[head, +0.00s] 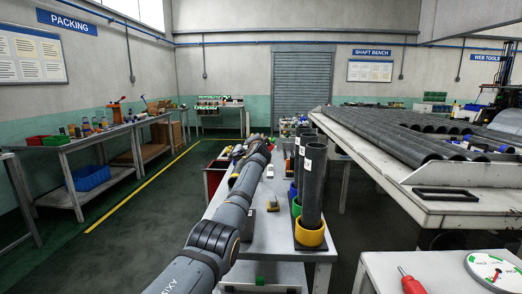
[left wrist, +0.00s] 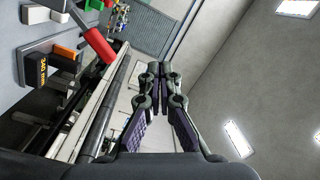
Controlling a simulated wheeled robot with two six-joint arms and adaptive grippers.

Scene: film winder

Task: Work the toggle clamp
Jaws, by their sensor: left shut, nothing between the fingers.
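A red handle (left wrist: 97,45) on a pale metal arm shows at the upper left of the left wrist view; it looks like the toggle clamp's lever. Its base is cut off by the picture's edge. My left gripper (left wrist: 160,72) is shut and empty, to the right of the red handle in that view and apart from it. In the head view my left arm reaches forward over the middle bench, and its far end is too small to show the fingers or the clamp clearly. My right gripper is not in view.
Black tubes (head: 314,185) stand in coloured cups, one a yellow cup (head: 310,233), on the middle bench (head: 270,240). A table with dark rollers (head: 400,135) stands to the right. The left wrist view shows an orange block (left wrist: 66,52) and a black-and-yellow box (left wrist: 37,70). The left aisle floor is clear.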

